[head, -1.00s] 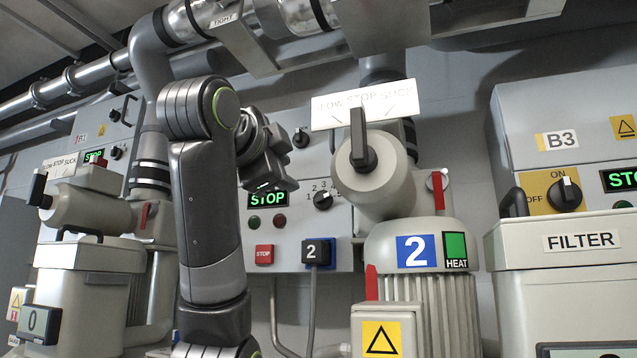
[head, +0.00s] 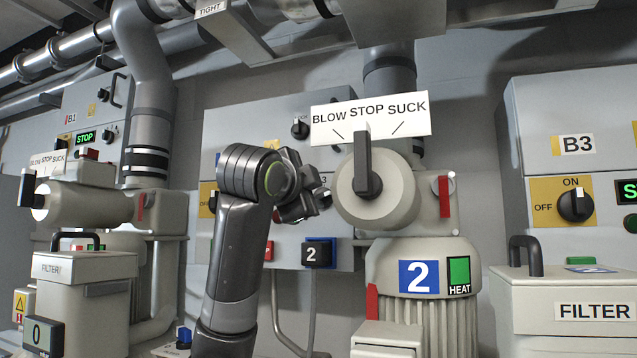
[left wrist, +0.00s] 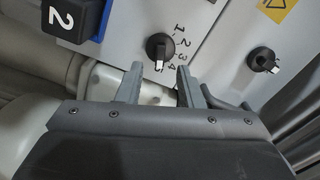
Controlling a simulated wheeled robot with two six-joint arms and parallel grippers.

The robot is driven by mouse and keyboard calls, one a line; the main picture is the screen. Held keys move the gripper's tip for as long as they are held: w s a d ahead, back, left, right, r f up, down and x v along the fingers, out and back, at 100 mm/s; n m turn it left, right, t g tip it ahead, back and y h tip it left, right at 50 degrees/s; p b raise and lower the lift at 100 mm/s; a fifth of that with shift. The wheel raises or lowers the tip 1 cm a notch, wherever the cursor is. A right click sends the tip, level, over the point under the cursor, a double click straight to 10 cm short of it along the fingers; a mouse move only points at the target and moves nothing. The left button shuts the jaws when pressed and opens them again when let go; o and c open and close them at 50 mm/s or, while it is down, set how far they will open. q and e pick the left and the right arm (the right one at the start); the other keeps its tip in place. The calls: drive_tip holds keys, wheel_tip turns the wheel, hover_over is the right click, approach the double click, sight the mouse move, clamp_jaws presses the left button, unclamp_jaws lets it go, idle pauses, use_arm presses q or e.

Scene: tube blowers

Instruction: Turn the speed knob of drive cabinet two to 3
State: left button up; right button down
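The cabinet with the 2 plug (head: 318,254) stands behind the blower marked 2. Its black speed knob (left wrist: 159,48) shows in the left wrist view beside printed numbers; its white mark points down in the picture, and I cannot tell at which number. In the head view the knob is mostly hidden behind my left gripper (head: 306,196). In the left wrist view the left gripper (left wrist: 160,72) is open, with its two fingers apart on either side of the knob's line and nothing between them. I cannot tell whether they touch the knob. My right gripper is not in view.
The blower's BLOW STOP SUCK lever (head: 366,165) and its round housing stand close to the right of the gripper. Another black knob (head: 300,128) sits higher on the cabinet. A red handle (head: 444,197) and the HEAT label (head: 458,276) are further right.

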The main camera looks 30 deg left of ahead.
sight(322, 196)
use_arm(q)
drive_tip(key=shift+p+x, duration=0.65)
drive_tip(key=shift+x, duration=1.6)
drive_tip(key=shift+c, duration=0.2)
clamp_jaws()
